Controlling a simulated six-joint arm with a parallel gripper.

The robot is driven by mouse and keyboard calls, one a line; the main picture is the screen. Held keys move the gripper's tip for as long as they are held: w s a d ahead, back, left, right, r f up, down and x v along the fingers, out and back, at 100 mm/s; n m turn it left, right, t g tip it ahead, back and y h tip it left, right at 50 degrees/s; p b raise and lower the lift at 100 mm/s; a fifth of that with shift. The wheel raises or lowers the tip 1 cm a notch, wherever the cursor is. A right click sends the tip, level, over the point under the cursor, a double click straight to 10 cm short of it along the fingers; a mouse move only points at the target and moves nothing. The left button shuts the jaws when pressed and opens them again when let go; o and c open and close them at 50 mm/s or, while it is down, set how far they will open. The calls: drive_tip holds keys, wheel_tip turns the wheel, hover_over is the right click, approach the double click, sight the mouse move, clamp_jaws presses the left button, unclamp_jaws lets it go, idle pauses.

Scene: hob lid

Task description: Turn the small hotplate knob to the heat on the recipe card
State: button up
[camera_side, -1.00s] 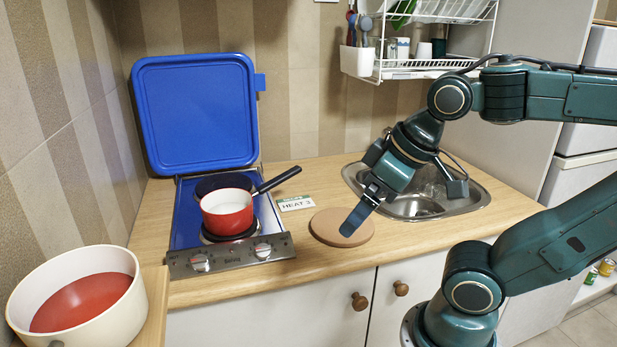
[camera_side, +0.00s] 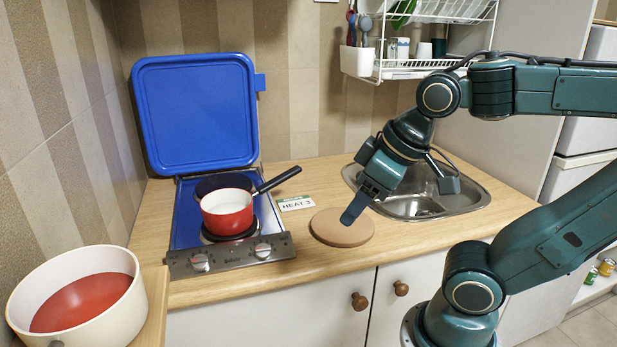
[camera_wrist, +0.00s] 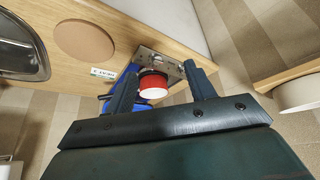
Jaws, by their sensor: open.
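The hob (camera_side: 180,230) has its blue lid (camera_side: 197,110) raised against the wall. Its front panel carries two knobs, a left knob (camera_side: 200,262) and a right knob (camera_side: 262,250); their pointer settings are too small to read. A red saucepan (camera_side: 228,222) stands on the front plate, handle pointing back right. The recipe card (camera_side: 296,203) reads "HEAT 3" and lies right of the hob. My gripper (camera_side: 350,213) is open and empty above the round wooden board, right of the hob. In the wrist view, the red saucepan (camera_wrist: 153,86) shows between the open fingers (camera_wrist: 160,88).
A large cream pot (camera_side: 30,282) with red contents stands at the front left. A dish rack (camera_side: 425,68) hangs at the back.

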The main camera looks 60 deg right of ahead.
drive_tip(key=w+f+n+g+h, duration=0.1)
drive_tip(key=w+f+n, duration=0.15)
drive_tip(key=w, duration=0.55)
drive_tip(key=n+h, duration=0.3)
drive_tip(key=n, duration=0.3)
approach(262, 248)
drive_tip(key=w+v, duration=0.1)
drive_tip(key=v, duration=0.4)
drive_tip(key=shift+s+a, duration=0.1)
drive_tip(key=shift+s, duration=0.1)
drive_tip(key=shift+s+x, duration=0.15)
drive_tip(key=shift+x, duration=3.3)
drive_tip(key=shift+s+x, duration=0.1)
drive_tip(key=shift+x, duration=3.35)
drive_tip(key=shift+c, duration=0.4)
drive_tip(key=c, duration=0.9)
